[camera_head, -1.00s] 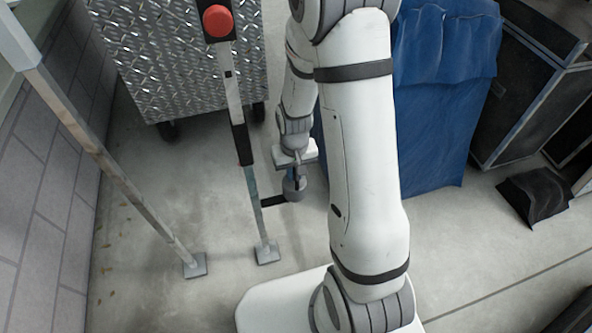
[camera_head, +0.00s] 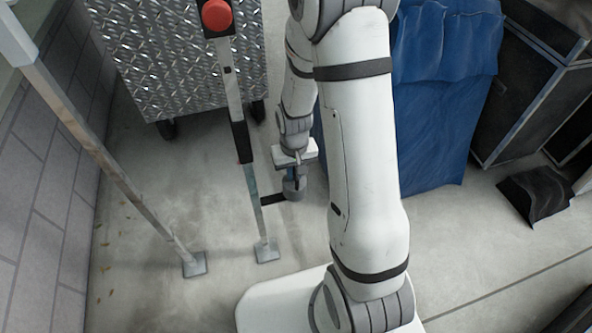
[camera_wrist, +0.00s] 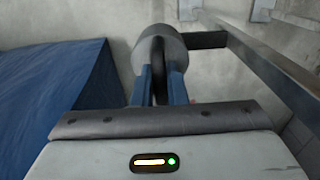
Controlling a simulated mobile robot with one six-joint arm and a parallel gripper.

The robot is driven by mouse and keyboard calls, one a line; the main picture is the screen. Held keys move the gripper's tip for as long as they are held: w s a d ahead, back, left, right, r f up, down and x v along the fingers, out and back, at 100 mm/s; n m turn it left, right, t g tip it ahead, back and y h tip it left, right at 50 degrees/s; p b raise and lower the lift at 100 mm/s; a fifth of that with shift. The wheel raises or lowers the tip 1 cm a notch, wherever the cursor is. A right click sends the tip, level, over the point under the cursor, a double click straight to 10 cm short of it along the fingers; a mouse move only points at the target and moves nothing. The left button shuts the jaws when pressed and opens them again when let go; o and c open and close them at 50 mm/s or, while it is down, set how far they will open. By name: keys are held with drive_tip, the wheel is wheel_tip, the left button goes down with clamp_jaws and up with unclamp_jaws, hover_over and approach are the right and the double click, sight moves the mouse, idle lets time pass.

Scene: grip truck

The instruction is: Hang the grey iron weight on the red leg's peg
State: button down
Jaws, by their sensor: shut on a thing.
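The red leg (camera_head: 242,140) is a slanted metal post with a red knob on top and a black sleeve. Its dark peg (camera_head: 275,199) sticks out to the right near the foot. It also shows in the wrist view (camera_wrist: 207,40). The grey iron weight (camera_head: 294,190) is at the peg's free end; in the wrist view (camera_wrist: 174,43) it overlaps the peg's end. I cannot tell whether they touch or whether the peg is through the handle. My gripper (camera_wrist: 161,80) is shut on the weight's dark handle, between two blue fingers.
A second metal leg (camera_head: 110,170) stands to the left, by a block wall (camera_head: 40,190). A diamond-plate case (camera_head: 180,60) on wheels is behind. A blue cover (camera_head: 440,100) and black cases (camera_head: 525,90) stand to the right. Bare concrete floor lies around the legs' feet.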

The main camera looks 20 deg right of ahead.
drive_tip(key=c, duration=1.4)
unclamp_jaws()
drive_tip(key=shift+o, duration=0.2)
wheel_tip(320, 180, up, 8)
drive_tip(key=p, duration=0.2)
drive_tip(key=shift+f+p, duration=0.1)
drive_tip(key=shift+p, duration=0.3)
drive_tip(key=s+r+t+p, duration=0.1)
drive_tip(key=s+r+p, duration=0.3)
drive_tip(key=r, duration=1)
drive_tip(key=s+r+p, duration=0.5)
drive_tip(key=r+p, duration=0.6)
drive_tip(key=r, duration=0.3)
drive_tip(key=s+r+t+p, duration=0.1)
drive_tip(key=s+r+p, duration=0.4)
drive_tip(key=r, duration=0.9)
drive_tip(key=p, duration=0.3)
drive_tip(key=shift+d+r+t, duration=0.25)
drive_tip(key=shift+r+t, duration=0.05)
drive_tip(key=shift+r, duration=0.05)
